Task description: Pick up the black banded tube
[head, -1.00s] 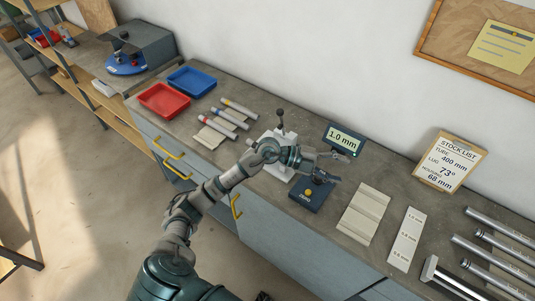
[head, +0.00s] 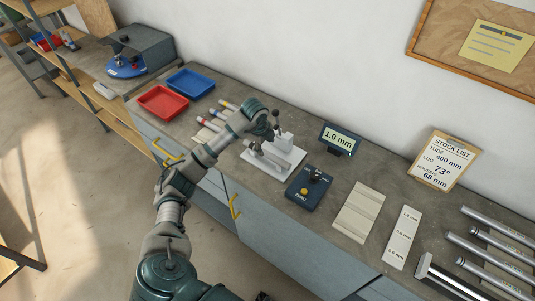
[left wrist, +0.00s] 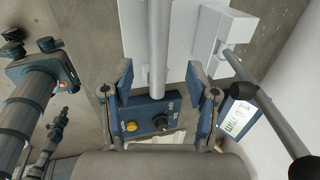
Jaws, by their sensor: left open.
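My left gripper (head: 264,143) is over the white fixture (head: 262,164) on the bench. In the left wrist view my left gripper (left wrist: 158,72) has its fingers wide apart. A plain grey tube (left wrist: 157,40) runs between the fingers in that view, with clear space on both sides. No black band shows on its visible length, so I cannot tell whether it is the black banded tube. Several tubes with coloured bands (head: 216,113) lie on the rack left of the fixture, partly hidden by my arm. My right gripper is not in view.
A blue dial box (head: 308,189) with a yellow button stands right of the fixture, near a display (head: 340,139) reading 1.0 mm. The fixture's lever has a black knob (left wrist: 305,168). Red (head: 163,102) and blue (head: 191,82) trays are at the left.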

